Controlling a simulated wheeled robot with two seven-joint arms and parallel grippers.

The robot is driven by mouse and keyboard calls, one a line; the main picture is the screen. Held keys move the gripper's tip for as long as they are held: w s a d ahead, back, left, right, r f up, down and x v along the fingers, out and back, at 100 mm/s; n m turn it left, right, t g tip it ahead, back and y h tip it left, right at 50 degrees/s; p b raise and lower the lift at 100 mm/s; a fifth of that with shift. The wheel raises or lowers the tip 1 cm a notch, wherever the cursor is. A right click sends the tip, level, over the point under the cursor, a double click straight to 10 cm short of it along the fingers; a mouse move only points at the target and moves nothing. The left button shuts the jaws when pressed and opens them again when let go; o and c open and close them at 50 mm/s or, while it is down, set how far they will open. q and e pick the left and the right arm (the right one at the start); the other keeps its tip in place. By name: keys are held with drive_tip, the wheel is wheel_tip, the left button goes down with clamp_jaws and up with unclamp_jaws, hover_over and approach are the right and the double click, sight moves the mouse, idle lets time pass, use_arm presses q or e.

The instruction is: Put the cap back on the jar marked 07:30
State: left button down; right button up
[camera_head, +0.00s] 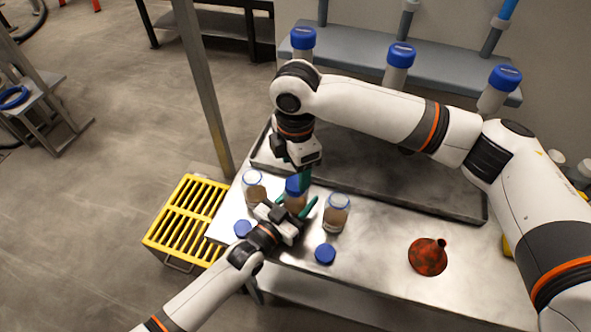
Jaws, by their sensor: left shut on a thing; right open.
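Three jars stand in a row on the steel table. The middle jar (296,202) has a blue cap (292,186) on its top; whether it is seated cannot be told. My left gripper (297,205) is shut on this jar from the front. My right gripper (303,180) is open, pointing down right at the blue cap and partly overlapping it. The left jar (254,191) and right jar (336,214) have no caps on and hold brownish contents. Two loose blue caps lie in front, one at left (243,228) and one at right (325,254). No time marks are legible.
A dark shallow tray (400,185) lies behind the jars. A red and black funnel (428,257) sits at the table's right. Several blue-capped bottles stand along the back ledge (350,58). A yellow slatted crate (187,222) stands left of the table.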

sight(296, 183)
drive_tip(key=shift+c, duration=0.3)
wheel_tip(296, 183, up, 4)
drive_tip(key=n, duration=0.5)
drive_tip(key=shift+f, duration=0.25)
drive_tip(key=shift+f, duration=4.05)
